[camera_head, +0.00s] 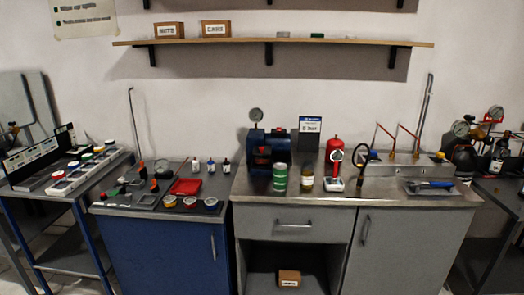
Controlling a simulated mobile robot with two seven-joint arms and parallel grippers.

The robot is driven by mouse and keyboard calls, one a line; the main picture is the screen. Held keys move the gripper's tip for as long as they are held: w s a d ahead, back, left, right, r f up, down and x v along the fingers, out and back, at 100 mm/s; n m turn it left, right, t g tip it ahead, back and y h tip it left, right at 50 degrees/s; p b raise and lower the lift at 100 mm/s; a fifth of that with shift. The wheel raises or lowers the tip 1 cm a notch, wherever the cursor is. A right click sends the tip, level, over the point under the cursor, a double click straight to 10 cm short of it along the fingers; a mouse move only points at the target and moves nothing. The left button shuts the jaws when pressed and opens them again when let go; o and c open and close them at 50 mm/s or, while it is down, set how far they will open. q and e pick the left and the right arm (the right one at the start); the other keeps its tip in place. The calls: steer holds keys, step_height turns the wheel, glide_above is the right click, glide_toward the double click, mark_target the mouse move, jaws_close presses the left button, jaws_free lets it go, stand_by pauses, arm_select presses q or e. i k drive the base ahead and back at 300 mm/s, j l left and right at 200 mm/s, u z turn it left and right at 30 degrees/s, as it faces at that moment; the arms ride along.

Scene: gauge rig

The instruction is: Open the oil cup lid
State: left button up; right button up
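I cannot make out for certain which thing is the oil cup or its lid. On the steel bench (250,188) a blue machine (270,148) stands at the back left, with a round gauge (256,115) above it. In front of it are a green can (280,178) and a small jar (307,178) with a yellowish lower part. Right of them a red cylinder (333,148) stands behind a small white-based device (335,184). Whether any lid is open or shut is too small to tell. Neither of my grippers shows.
A blue cabinet (165,250) at left bears small bottles (210,165), a red item (186,187) and several round tins (190,202). A tray (415,188) holds a blue-handled tool (432,184) at right. A shelf (230,42) hangs above. The bench's front strip is mostly clear.

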mark_target(262, 147)
steer(key=i+j+z, duration=0.25)
steer(key=i+j, duration=0.15)
steer(key=j, duration=0.25)
steer(key=i+j+z, duration=0.25)
steer(key=j, duration=0.45)
steer(key=i+j+z, duration=0.15)
steer(key=i+j, duration=0.15)
